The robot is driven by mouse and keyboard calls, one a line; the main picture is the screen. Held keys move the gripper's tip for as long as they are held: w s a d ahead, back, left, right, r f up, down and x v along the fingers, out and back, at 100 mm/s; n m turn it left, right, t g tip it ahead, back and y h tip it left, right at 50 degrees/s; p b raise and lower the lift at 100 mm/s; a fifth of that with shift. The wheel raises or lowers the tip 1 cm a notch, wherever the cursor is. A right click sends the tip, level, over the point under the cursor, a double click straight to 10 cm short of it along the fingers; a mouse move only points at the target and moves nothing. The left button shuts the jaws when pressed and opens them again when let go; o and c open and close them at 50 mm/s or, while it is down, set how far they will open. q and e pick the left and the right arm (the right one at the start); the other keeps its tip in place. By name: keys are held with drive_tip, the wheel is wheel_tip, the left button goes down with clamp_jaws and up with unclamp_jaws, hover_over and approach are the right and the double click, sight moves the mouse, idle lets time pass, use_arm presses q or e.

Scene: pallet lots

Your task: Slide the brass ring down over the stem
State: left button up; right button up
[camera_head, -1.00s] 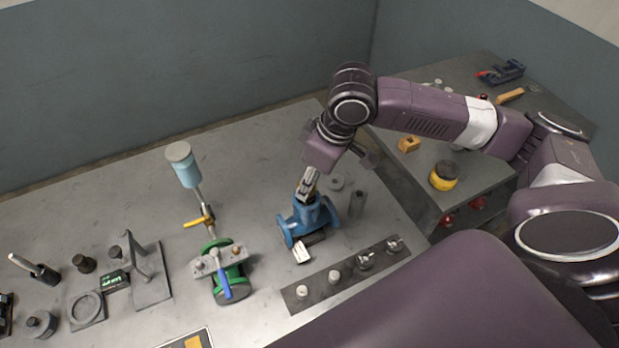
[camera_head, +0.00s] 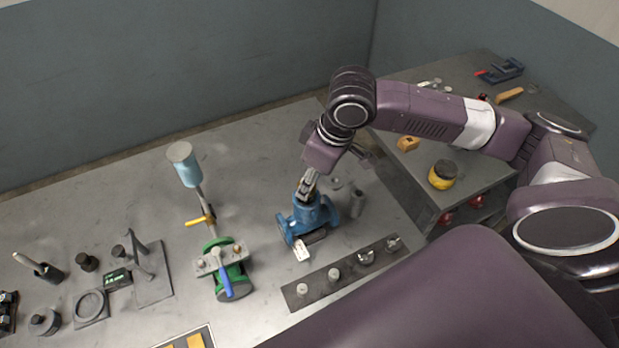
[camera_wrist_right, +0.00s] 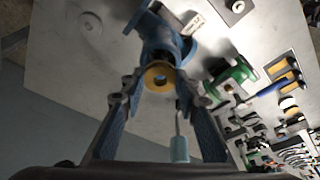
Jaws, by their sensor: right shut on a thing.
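My right gripper (camera_head: 307,190) points down above the blue valve body (camera_head: 318,211) on the bench. In the right wrist view its two fingers (camera_wrist_right: 160,88) are closed on the sides of the brass ring (camera_wrist_right: 149,82). The ring is a flat golden disc with a round hole. The blue valve body (camera_wrist_right: 160,35) lies just beyond it in that view. The stem is largely hidden behind the ring and the gripper, and I cannot tell whether the ring is around it. My left gripper is not in view.
A green valve (camera_head: 233,282) with a blue handle stands left of the blue valve, near a tall light-blue cylinder (camera_head: 188,173). A dark strip with several fittings (camera_head: 318,290) lies in front. A grey cylinder (camera_head: 357,203) stands close on the right.

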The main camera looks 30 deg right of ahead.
drive_tip(key=shift+f+b, duration=0.45)
drive_tip(key=shift+f, duration=0.9)
drive_tip(key=o, duration=1.2)
drive_tip(key=shift+o, duration=0.7)
drive_tip(key=o, duration=0.3)
drive_tip(key=shift+r, duration=0.1)
